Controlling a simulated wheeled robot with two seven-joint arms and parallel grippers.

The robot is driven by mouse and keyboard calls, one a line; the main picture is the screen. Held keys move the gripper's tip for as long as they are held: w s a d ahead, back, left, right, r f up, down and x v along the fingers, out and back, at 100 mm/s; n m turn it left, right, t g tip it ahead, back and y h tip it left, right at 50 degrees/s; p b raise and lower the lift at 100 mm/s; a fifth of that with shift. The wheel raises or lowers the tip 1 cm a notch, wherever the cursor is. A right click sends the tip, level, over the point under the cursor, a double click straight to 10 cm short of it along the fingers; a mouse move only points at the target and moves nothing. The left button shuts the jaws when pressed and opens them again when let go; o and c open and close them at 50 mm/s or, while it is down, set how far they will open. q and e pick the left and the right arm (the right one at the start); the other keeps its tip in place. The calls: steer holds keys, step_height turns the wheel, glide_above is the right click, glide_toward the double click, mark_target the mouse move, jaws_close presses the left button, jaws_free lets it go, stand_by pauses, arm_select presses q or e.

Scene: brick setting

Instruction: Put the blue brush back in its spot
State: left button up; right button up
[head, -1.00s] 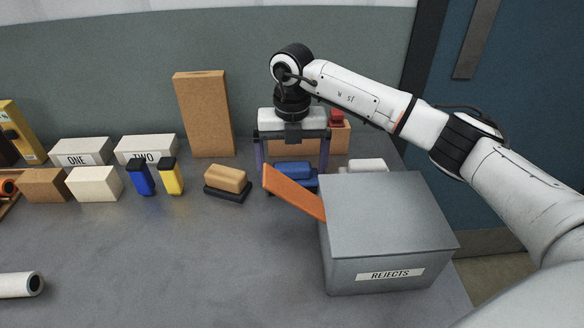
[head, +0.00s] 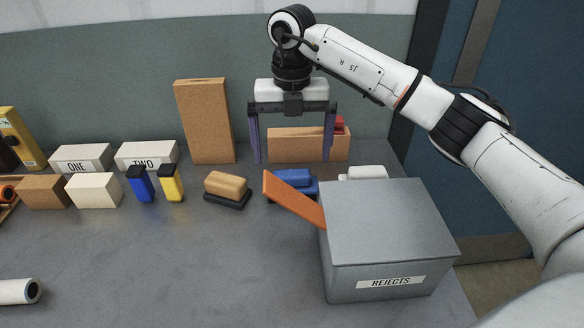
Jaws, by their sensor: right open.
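The blue brush (head: 294,178) sits on the grey table, behind an orange sloping board (head: 292,198) that hides part of its front. It stands in a row between a tan brush (head: 227,186) and a white one (head: 364,172). My right gripper (head: 292,159) is open and empty, with its two fingers pointing down. In the picture it is just above and behind the blue brush, with a visible gap from it. My left gripper is out of view.
The front middle of the table (head: 200,275) is clear.

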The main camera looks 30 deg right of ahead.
mark_target(292, 172)
steer(key=shift+r, duration=2.3)
